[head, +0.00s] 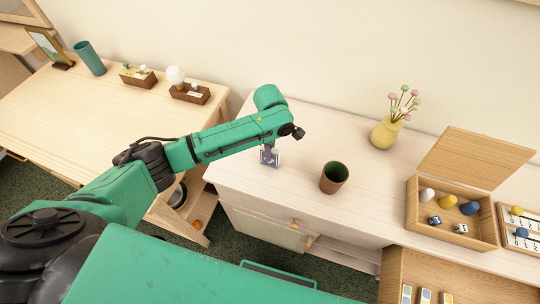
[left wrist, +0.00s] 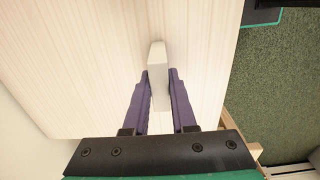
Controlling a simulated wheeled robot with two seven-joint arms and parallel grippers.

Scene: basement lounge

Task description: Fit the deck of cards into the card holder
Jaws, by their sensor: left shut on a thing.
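My left gripper (head: 269,158) is over the left part of the pale cabinet top (head: 320,136). In the left wrist view its two purple fingers (left wrist: 161,84) are shut on a pale, narrow block, seemingly the deck of cards (left wrist: 157,58), seen edge-on. The deck's far end sticks out past the fingertips. In the head view the deck is small and partly covered by the fingers; I cannot tell whether it touches the cabinet top. I cannot surely pick out the card holder. My right gripper is not in view.
A brown cup (head: 334,177) stands right of the left gripper. A yellow vase (head: 386,132) is behind it. An open wooden box (head: 482,233) with dice is at right. An open compartment (head: 390,270) at lower right holds small blocks. A wooden table (head: 105,110) stands left.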

